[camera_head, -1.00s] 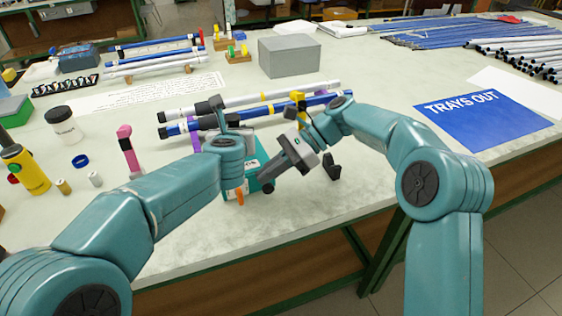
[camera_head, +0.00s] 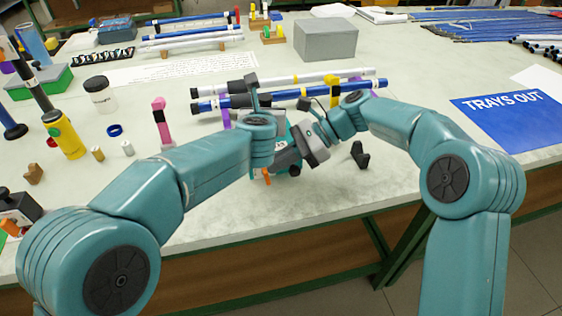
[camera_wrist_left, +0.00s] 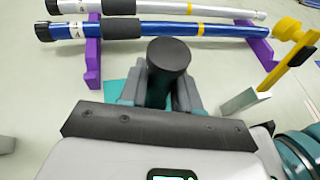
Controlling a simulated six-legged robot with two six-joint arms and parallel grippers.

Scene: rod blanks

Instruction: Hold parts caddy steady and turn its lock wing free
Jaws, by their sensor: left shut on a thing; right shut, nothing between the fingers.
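The parts caddy (camera_head: 281,130) is a teal box on the table, mostly hidden by my arms; a teal strip of it shows in the left wrist view. A dark round-topped post (camera_wrist_left: 168,55) stands between the fingers of my left gripper (camera_wrist_left: 166,96), which is shut on it. It looks like the caddy's handle. My right gripper (camera_head: 282,163) is shut and empty, its tips low against or close to the caddy's front. A small orange piece (camera_head: 267,177) shows just left of those tips. I cannot tell whether it is the lock wing or whether the tips touch it.
Blue and white rods (camera_head: 290,93) lie on a rack behind the caddy, on purple and yellow supports. A black block (camera_head: 360,154) stands to the right. A pink clamp-like piece (camera_head: 162,122) and a yellow bottle (camera_head: 64,135) stand left. The table's right front is clear.

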